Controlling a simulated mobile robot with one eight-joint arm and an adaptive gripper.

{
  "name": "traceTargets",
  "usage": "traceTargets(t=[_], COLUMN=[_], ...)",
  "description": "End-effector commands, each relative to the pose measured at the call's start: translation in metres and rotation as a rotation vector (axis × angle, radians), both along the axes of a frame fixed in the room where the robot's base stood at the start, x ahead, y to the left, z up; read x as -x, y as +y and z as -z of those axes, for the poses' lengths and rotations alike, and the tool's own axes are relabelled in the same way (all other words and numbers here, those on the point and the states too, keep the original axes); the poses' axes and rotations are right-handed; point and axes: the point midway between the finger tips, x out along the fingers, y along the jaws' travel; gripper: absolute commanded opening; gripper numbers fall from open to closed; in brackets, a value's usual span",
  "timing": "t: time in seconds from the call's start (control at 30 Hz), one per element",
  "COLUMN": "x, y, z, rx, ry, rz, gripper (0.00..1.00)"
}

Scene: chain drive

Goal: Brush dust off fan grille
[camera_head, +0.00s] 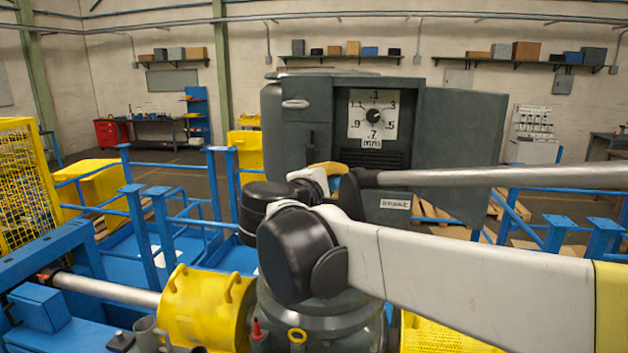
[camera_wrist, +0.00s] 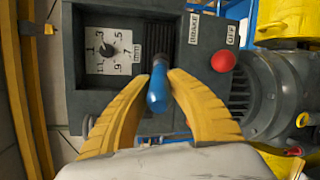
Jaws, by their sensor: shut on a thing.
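The fan grille (camera_head: 385,157) is a dark slatted panel below the white dial on the front of a grey control cabinet. In the wrist view the grille (camera_wrist: 164,32) runs away beyond my fingertips. My gripper (camera_wrist: 160,82) has its two yellow fingers shut on a blue-handled tool (camera_wrist: 157,92), which looks like the brush. The tool's dark far end points toward the grille. I cannot tell its bristles apart, or whether they touch the slats. In the head view my arm covers most of my gripper (camera_head: 330,168). I cannot make out dust.
The dial (camera_head: 374,115) sits above the grille. The cabinet door (camera_head: 458,150) stands open at right. In the wrist view a red button (camera_wrist: 223,61) and a grey ribbed motor (camera_wrist: 262,95) lie right of my fingers. Blue railings (camera_head: 135,225) and a yellow guard (camera_head: 205,308) stand at left.

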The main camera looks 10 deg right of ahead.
Motion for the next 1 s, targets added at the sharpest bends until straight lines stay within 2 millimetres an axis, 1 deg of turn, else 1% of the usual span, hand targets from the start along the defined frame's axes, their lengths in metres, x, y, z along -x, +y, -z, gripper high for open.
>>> traceTargets(t=[0.17, 0.27, 0.5, 0.57, 1.0], x=[0.000, 0.004, 0.025, 0.027, 0.028], y=[0.000, 0.002, 0.009, 0.010, 0.009], z=[0.000, 0.000, -0.001, -0.001, 0.000], rx=[0.000, 0.000, 0.000, 0.000, 0.000], ry=[0.000, -0.001, 0.000, 0.000, 0.000], rz=[0.000, -0.001, -0.002, -0.002, 0.000], gripper=[0.00, 0.00, 0.00, 0.00, 0.00])
